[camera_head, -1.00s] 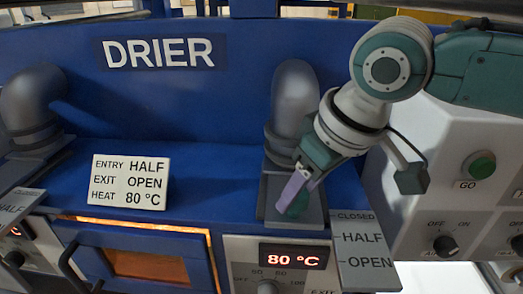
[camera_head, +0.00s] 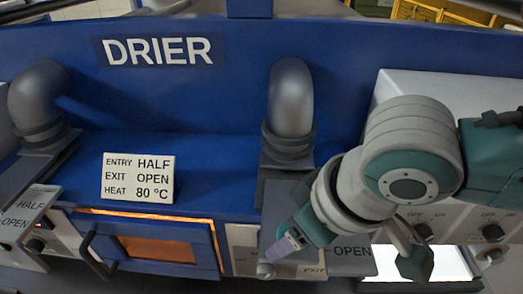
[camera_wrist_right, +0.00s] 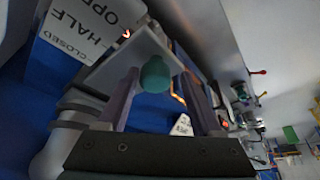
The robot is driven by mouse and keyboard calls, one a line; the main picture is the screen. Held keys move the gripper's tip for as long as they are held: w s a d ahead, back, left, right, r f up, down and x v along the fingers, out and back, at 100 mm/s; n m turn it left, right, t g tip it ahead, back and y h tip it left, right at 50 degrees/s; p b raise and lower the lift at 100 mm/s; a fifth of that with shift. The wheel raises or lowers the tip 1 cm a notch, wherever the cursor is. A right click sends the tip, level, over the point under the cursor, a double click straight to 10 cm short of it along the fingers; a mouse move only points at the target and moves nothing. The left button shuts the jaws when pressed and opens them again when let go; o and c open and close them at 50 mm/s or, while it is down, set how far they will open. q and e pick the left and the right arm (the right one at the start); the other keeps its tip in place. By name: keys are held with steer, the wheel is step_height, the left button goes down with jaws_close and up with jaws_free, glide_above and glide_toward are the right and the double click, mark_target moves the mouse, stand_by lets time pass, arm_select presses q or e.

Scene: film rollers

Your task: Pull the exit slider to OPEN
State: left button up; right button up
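The exit slider (camera_head: 282,190) is a grey plate below the right-hand pipe of the drier. It now extends forward from the pipe foot towards the front edge. Its green knob (camera_wrist_right: 155,74) lies between the two purple fingers of my right gripper (camera_wrist_right: 160,78) in the wrist view. A gap shows between the knob and the right finger, so the gripper looks open around it. In the head view the right gripper (camera_head: 287,246) hides the knob and is beside the OPEN mark of the exit scale (camera_head: 352,252); CLOSED and HALF are hidden. My left gripper is not in view.
A sign (camera_head: 138,177) reads entry HALF, exit OPEN, heat 80 °C. The drier window (camera_head: 150,248) glows orange. The heat display is covered by the slider and arm. The entry scale (camera_head: 25,212) is at the left, and a switch panel (camera_head: 425,215) is at the right.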

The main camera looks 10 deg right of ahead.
steer(key=shift+o, duration=0.7)
steer(key=shift+w, duration=0.1)
steer(key=shift+d+r, duration=0.1)
steer(key=shift+r, duration=0.05)
steer(key=b+v, duration=0.1)
steer(key=v, duration=0.8)
steer(key=shift+s+r+b, duration=0.25)
steer(key=shift+r+b, duration=0.05)
